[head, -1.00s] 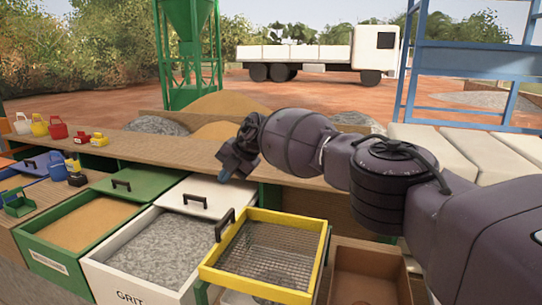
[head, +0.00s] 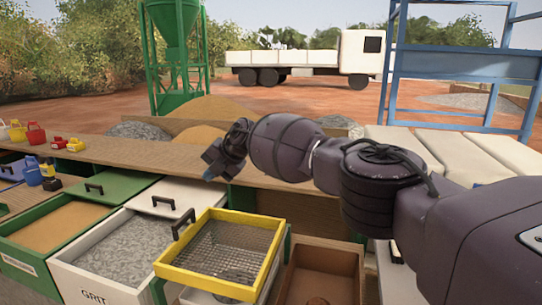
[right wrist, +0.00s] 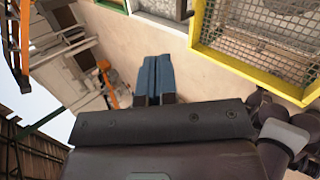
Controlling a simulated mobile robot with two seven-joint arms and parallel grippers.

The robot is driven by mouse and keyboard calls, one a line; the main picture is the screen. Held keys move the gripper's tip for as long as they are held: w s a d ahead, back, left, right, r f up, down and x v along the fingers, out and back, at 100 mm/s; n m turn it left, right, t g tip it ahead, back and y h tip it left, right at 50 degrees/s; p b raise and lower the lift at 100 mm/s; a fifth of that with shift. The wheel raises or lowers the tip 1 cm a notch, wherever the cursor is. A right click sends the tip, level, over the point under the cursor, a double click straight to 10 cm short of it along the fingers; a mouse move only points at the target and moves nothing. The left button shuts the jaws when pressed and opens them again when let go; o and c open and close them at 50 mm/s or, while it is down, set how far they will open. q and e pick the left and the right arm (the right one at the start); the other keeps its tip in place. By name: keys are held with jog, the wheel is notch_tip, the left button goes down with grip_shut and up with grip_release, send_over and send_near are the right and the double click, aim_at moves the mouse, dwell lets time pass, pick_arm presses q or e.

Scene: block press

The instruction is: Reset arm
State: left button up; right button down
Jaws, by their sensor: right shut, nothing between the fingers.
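My right arm reaches in from the right in the head view. Its gripper (head: 212,168) hangs above the wooden bench, behind the yellow-framed sieve and near the rear of the grit bin. In the right wrist view the two blue fingers (right wrist: 154,78) are pressed together with nothing between them. My left gripper is in neither view.
The yellow sieve (head: 166,272) stands by the white grit bin (head: 62,276). A green sand bin (head: 22,266) is at the left, an open brown box (head: 341,290) at the right. Small coloured cans, including a red one (head: 36,134), stand at the far left of the bench (head: 128,154).

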jog(key=s+a+r+m+t+y, duration=0.25)
jog(key=s+a+r+y, duration=0.25)
jog(key=s+a+y, duration=0.65)
jog(key=s+d+f+m+t+h, duration=0.3)
jog(key=d+f+m+h, duration=0.2)
jog(key=d+f+m, duration=0.5)
jog(key=s+d+f+m+t+h, duration=0.4)
jog(key=d+m, duration=0.3)
jog(key=d, duration=0.7)
jog(key=s+d+f+m+t+h, duration=0.3)
jog(key=d+f+m+h, duration=0.2)
jog(key=d+f+m, duration=0.55)
jog(key=s+d+f+m+g+h, duration=0.1)
jog(key=s+d+f+h, duration=0.1)
jog(key=s+d+f, duration=0.4)
jog(key=s+d+f+m+g+h, duration=0.1)
jog(key=s+d+f, duration=0.5)
jog(key=s, duration=0.6)
jog(key=s+d+f+g+h, duration=0.3)
jog(key=s+d+f, duration=0.4)
jog(key=s, duration=0.1)
jog(key=shift+s+d+m, duration=0.4)
